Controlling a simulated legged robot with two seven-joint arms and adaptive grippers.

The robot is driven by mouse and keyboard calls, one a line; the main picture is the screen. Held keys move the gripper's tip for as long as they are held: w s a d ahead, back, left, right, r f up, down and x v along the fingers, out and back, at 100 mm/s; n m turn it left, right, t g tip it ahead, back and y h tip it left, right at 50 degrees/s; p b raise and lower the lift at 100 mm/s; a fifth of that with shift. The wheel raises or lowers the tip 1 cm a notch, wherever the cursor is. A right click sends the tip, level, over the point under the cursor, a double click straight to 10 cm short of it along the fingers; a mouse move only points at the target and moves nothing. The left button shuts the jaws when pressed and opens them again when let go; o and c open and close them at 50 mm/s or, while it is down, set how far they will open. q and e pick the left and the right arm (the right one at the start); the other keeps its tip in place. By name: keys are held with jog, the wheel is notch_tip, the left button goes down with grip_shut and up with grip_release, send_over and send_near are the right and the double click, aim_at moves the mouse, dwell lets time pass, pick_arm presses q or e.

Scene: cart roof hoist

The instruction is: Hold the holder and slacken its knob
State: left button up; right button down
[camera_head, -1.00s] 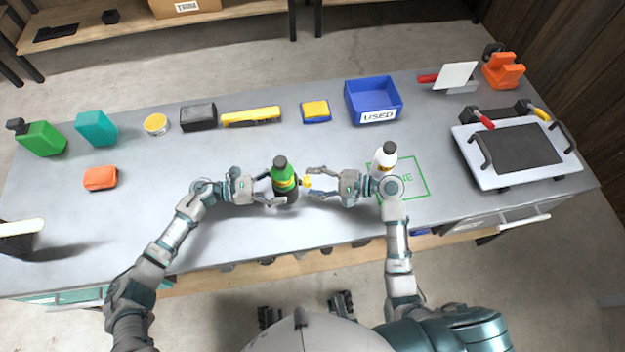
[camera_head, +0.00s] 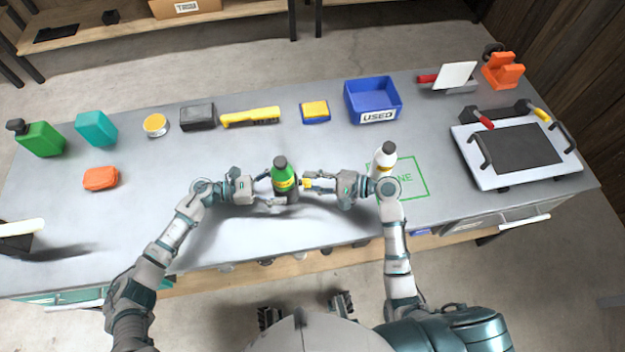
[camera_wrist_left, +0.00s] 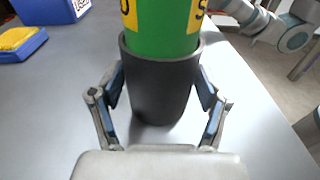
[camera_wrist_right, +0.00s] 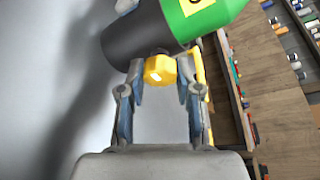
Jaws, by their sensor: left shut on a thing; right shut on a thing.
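The holder (camera_wrist_left: 160,85) is a dark grey cup standing upright on the bench, with a green bottle (camera_head: 283,176) with a dark cap in it. My left gripper (camera_head: 268,189) is shut on the holder, its fingers on either side of the cup in the left wrist view. The knob (camera_wrist_right: 160,69) is yellow and faceted and sticks out from the holder's side toward my right gripper (camera_head: 308,183). My right gripper is shut on the knob. The holder also shows in the right wrist view (camera_wrist_right: 137,37).
A white bottle (camera_head: 384,158) stands by the green-outlined zone (camera_head: 412,185), close to my right wrist. A blue bin (camera_head: 372,98) marked USED, a sponge (camera_head: 315,109) and a yellow tool (camera_head: 250,117) lie behind. A tray (camera_head: 517,153) is at the right. The bench's left middle is mostly clear.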

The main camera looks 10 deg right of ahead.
jog(key=shift+s+a+f+n+t+y, duration=0.1)
jog(key=shift+n+t+y, duration=0.2)
jog(key=shift+n, duration=0.45)
jog(key=shift+d+f+n+t+y, duration=0.15)
jog(key=shift+n+t, duration=0.15)
jog(key=shift+n, duration=0.4)
jog(key=shift+s+a+f+n+t+y, duration=0.15)
jog(key=shift+n+t+y, duration=0.15)
jog(key=shift+n, duration=0.45)
jog(key=shift+w, duration=0.1)
jog(key=c, duration=0.8)
grip_release()
jog(key=shift+o, duration=0.2)
jog(key=shift+r, duration=0.1)
jog(key=v, duration=1.2)
jog(key=shift+w, duration=0.1)
